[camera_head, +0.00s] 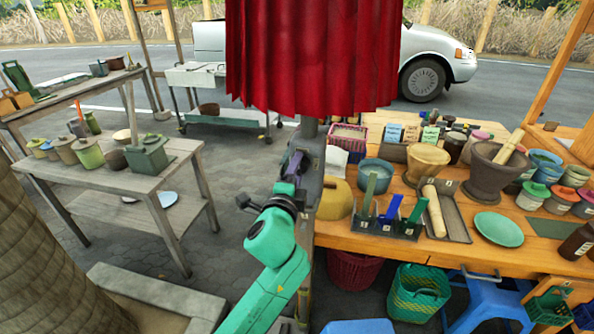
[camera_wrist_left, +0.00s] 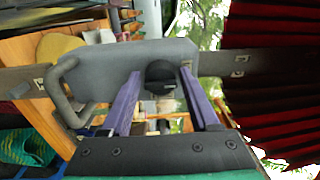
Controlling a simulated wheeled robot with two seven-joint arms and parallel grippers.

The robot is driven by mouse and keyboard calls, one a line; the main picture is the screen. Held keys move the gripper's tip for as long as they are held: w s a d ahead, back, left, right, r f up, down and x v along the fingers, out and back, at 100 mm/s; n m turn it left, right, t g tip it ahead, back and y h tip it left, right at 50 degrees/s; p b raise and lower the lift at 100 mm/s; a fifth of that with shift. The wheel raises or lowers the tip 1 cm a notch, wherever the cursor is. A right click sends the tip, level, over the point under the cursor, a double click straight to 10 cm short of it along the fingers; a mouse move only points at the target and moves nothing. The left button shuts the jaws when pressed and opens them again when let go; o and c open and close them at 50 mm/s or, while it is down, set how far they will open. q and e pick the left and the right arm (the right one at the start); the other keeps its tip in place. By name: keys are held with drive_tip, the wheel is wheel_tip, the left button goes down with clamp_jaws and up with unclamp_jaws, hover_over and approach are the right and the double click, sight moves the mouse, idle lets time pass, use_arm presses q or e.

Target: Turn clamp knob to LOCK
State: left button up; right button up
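The clamp knob (camera_wrist_left: 161,76) is a small black round knob on a grey clamp plate (camera_wrist_left: 100,62) in the left wrist view. A curved grey handle (camera_wrist_left: 68,92) sticks out on the plate's left. My left gripper (camera_wrist_left: 160,78) is open, its two purple fingers standing on either side of the knob, with gaps visible. I cannot tell how deep the fingertips reach. In the head view my left gripper (camera_head: 294,164) is up against the grey post (camera_head: 312,165) below the red curtain, and the knob is hidden there. No LOCK mark is readable. My right gripper is not in view.
The red curtain (camera_head: 312,55) hangs just above the post. Right of it, a wooden stall table (camera_head: 460,258) is crowded with bowls, jars and a mortar (camera_head: 490,175). A grey table (camera_head: 150,183) with pots stands at left. Paved floor between is mostly open.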

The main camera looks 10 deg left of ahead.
use_arm(q)
drive_tip(key=shift+o, duration=0.5)
drive_tip(key=s+b, duration=0.3)
drive_tip(key=s, duration=1.1)
drive_tip(key=shift+s, duration=0.3)
drive_tip(key=shift+f, duration=0.1)
